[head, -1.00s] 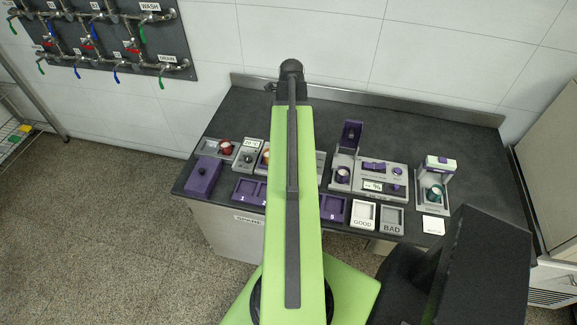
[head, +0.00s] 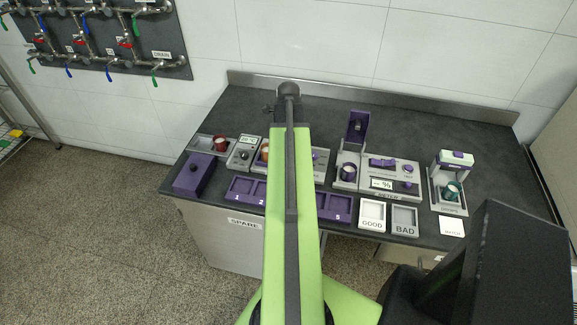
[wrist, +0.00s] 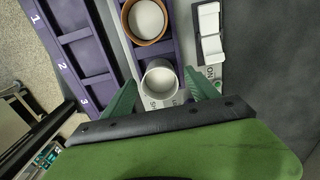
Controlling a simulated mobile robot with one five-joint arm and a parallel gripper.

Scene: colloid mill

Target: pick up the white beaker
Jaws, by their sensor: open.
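The white beaker (wrist: 159,82) shows in the wrist view, seen from above, standing in a grey and purple rack. My gripper (wrist: 160,76) is open, with one green finger on either side of the beaker. I cannot tell whether the fingers touch it. An orange-brown rimmed beaker (wrist: 147,20) stands just beyond it in the same rack. In the head view my green arm hides the white beaker and my gripper.
A purple numbered tray (wrist: 75,45) lies left of the rack in the wrist view. In the head view, a GOOD tray (head: 371,224), a BAD tray (head: 404,232), a meter with a raised lid (head: 356,128) and a teal beaker (head: 452,191) stand to the right. The back of the counter is clear.

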